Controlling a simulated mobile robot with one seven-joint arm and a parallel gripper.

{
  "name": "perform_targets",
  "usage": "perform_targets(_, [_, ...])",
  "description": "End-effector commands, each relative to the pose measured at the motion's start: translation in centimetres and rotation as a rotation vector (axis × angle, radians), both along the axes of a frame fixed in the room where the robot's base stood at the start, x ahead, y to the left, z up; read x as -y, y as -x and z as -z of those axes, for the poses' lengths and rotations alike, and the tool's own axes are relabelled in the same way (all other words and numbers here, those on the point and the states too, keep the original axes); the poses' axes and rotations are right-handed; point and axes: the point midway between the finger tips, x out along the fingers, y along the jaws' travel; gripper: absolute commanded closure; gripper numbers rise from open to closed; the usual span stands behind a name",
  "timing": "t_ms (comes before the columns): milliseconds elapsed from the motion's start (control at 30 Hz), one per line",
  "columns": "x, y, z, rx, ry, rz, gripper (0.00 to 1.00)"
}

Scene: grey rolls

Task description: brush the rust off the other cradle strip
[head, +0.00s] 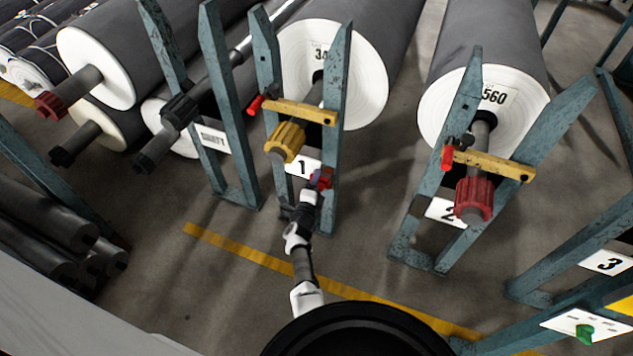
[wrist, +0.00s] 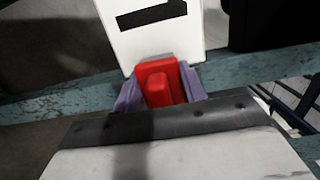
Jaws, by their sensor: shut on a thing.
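My gripper (head: 320,180) is at the lower part of the teal stand (head: 336,110) marked 1, just right of its white number sign (head: 302,164). Its purple fingers (wrist: 160,88) are shut on a red block-shaped thing (wrist: 158,80), which also shows as a small red patch in the head view. I cannot see bristles, so I cannot tell whether it is a brush. The sign with the black 1 (wrist: 152,30) stands behind it in the wrist view. I cannot make out a cradle strip; the teal metal (wrist: 60,100) looks speckled and worn.
Above my gripper, a yellow bar (head: 300,111) and yellow collar (head: 285,140) cross stand 1 by a grey roll (head: 335,75). Stand 2 (head: 463,115) has a red collar (head: 473,198). A yellow floor line (head: 240,247) runs across clear floor. Dark rolls (head: 45,215) lie left.

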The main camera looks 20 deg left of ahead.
Motion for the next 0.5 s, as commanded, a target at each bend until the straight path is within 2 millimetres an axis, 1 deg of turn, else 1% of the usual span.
perform_targets(300, [3.0, -0.1, 0.2, 0.000, 0.001, 0.003, 0.92])
perform_targets(500, [3.9, -0.2, 0.1, 0.001, -0.001, 0.004, 0.92])
